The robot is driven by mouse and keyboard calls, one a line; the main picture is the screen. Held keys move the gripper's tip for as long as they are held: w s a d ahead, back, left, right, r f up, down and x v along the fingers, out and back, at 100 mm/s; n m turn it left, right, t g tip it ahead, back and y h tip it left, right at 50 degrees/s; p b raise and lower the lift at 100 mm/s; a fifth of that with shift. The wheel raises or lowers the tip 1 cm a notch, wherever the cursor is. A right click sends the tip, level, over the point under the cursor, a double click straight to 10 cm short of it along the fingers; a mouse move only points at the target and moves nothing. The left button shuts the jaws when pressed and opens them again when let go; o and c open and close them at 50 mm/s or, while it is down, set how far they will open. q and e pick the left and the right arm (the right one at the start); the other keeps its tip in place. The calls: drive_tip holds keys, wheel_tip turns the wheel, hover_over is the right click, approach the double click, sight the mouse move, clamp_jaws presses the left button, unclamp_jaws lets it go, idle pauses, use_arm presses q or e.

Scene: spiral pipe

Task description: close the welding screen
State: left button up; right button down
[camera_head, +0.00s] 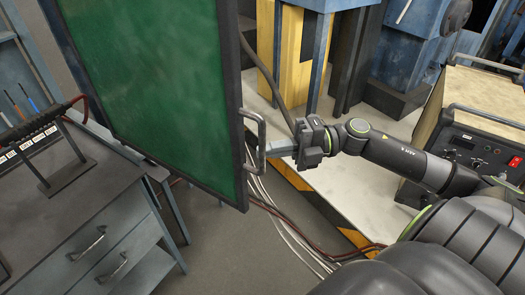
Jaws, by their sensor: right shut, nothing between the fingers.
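The welding screen is a green panel (160,80) in a dark frame, standing upright at an angle left of centre. A pale metal bar handle (254,140) is fixed to its right frame edge. My right gripper (268,149) reaches in from the right with its fingers at the handle. The fingers are shut with nothing held between them. I cannot tell whether they touch the handle bar. The screen hides what lies behind it. My left gripper is not in view.
A grey workbench with drawers (105,215) and a small tool rack (45,145) stands at the left. A control box with knobs (475,140) is at the right. Cables (290,230) run across the floor below the handle. Yellow and blue machinery (290,50) stands behind.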

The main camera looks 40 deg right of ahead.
drive_tip(key=shift+x, duration=0.8)
drive_tip(key=shift+a, duration=0.1)
drive_tip(key=shift+w, duration=0.1)
